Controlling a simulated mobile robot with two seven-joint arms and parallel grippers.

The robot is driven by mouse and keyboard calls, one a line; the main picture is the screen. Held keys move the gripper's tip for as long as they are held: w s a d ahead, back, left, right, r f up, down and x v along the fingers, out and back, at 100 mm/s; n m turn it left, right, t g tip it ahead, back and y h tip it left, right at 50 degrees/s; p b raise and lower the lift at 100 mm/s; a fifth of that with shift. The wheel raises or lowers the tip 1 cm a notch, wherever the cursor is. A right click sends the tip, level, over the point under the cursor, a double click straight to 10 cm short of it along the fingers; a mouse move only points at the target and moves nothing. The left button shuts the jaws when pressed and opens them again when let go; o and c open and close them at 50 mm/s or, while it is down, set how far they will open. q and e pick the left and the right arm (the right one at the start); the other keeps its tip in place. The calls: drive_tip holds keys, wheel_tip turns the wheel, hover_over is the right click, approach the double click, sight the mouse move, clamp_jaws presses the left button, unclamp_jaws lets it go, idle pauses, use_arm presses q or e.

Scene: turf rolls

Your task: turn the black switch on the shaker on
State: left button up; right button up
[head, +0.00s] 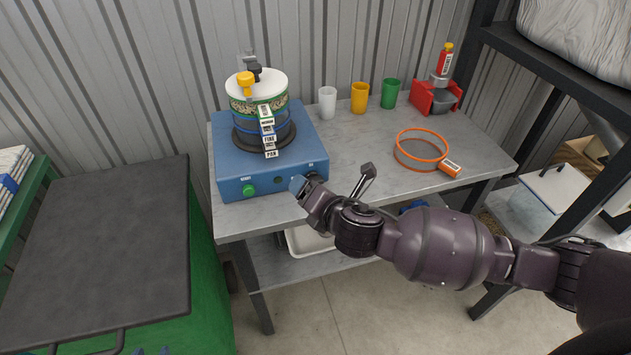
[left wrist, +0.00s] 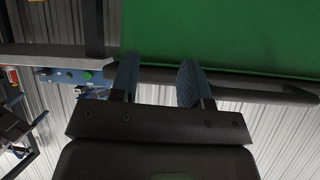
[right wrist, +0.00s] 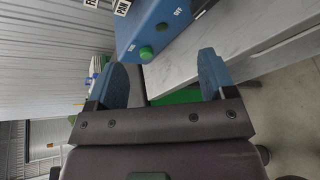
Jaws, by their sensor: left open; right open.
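The blue shaker (head: 268,165) stands on the left part of the grey table, with a green button at its front left. The black switch is at the right of its front panel, largely hidden by my right gripper in the head view; a small dark knob (left wrist: 43,72) on the panel shows in the left wrist view. My right gripper (head: 305,184) is open just in front of that panel corner; contact cannot be told. In the right wrist view (right wrist: 163,80) its fingers are apart and empty.
A sieve stack (head: 262,115) sits on the shaker. White, yellow and green cups (head: 390,93), a red holder (head: 435,98) and an orange-rimmed sieve (head: 421,150) stand to the right. A green bin (head: 205,285) with a dark lid is at left.

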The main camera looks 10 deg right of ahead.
drive_tip(key=w+f+n+h, duration=0.1)
drive_tip(key=w+f+n, duration=0.1)
drive_tip(key=w, duration=0.1)
drive_tip(key=w+d+f+n+h+b, duration=0.1)
drive_tip(key=w+f+n, duration=0.1)
drive_tip(key=w+n, duration=0.1)
drive_tip(key=w+d+f+n+h+b, duration=0.1)
drive_tip(key=w+f+n, duration=0.1)
drive_tip(key=w, duration=0.1)
drive_tip(key=shift+d+f, duration=0.1)
drive_tip(key=shift+f, duration=0.05)
idle(0.5)
drive_tip(key=shift+c, duration=1.2)
drive_tip(key=c, duration=0.7)
drive_tip(key=shift+t, duration=0.3)
